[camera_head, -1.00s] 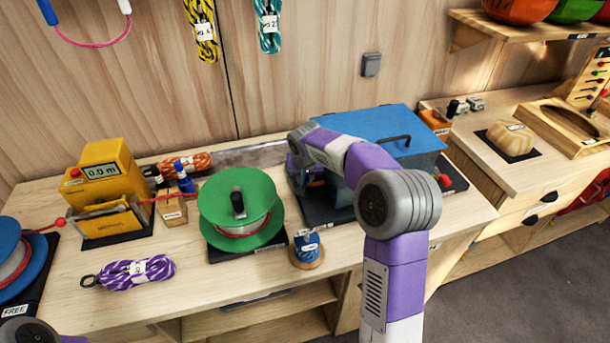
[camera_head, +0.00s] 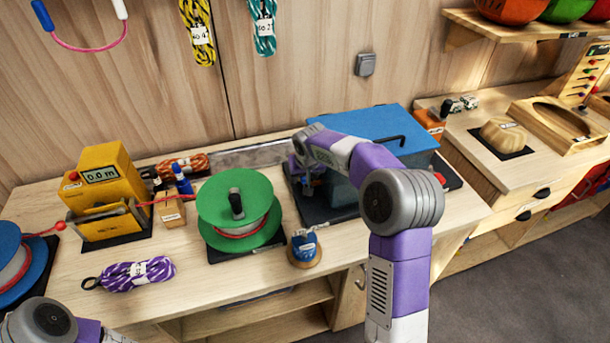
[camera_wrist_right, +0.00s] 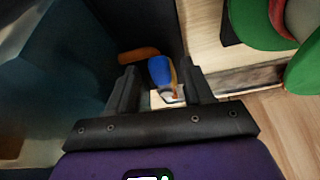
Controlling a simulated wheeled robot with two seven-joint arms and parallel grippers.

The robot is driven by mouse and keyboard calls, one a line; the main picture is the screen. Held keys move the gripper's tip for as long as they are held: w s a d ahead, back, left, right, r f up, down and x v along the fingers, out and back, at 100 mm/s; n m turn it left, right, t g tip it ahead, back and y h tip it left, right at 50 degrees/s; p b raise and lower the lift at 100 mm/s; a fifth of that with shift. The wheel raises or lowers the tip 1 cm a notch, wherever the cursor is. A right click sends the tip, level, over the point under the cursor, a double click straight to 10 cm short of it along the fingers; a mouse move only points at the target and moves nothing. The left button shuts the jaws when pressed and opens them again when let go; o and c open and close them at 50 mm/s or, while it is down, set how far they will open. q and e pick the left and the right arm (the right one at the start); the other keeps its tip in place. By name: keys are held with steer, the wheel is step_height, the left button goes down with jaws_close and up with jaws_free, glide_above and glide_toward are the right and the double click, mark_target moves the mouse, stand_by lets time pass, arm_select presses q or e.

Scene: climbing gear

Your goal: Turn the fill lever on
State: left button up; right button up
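The tank (camera_head: 347,186) with the blue lid (camera_head: 365,128) stands at the back of the bench, partly hidden by my right arm. My right gripper (camera_head: 308,187) is low at the tank's left side, small and partly hidden in the head view. In the right wrist view the right gripper (camera_wrist_right: 160,94) has its two dark fingers apart. A small blue-ended part (camera_wrist_right: 160,70), which looks like the fill lever, lies between and just beyond the fingertips. I cannot tell whether they touch it. My left gripper is out of view; only part of its arm shows at bottom left.
A green reel (camera_head: 238,192) stands left of my right gripper, with a blue item (camera_head: 304,250) on a wooden disc in front. A yellow meter (camera_head: 105,185) and a purple rope bundle (camera_head: 132,274) are further left. An orange piece (camera_wrist_right: 138,54) lies near the blue part.

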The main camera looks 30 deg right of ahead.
steer(key=shift+r, duration=0.15)
steer(key=p+v, duration=0.1)
steer(key=v, duration=0.6)
steer(key=shift+s+r, duration=0.1)
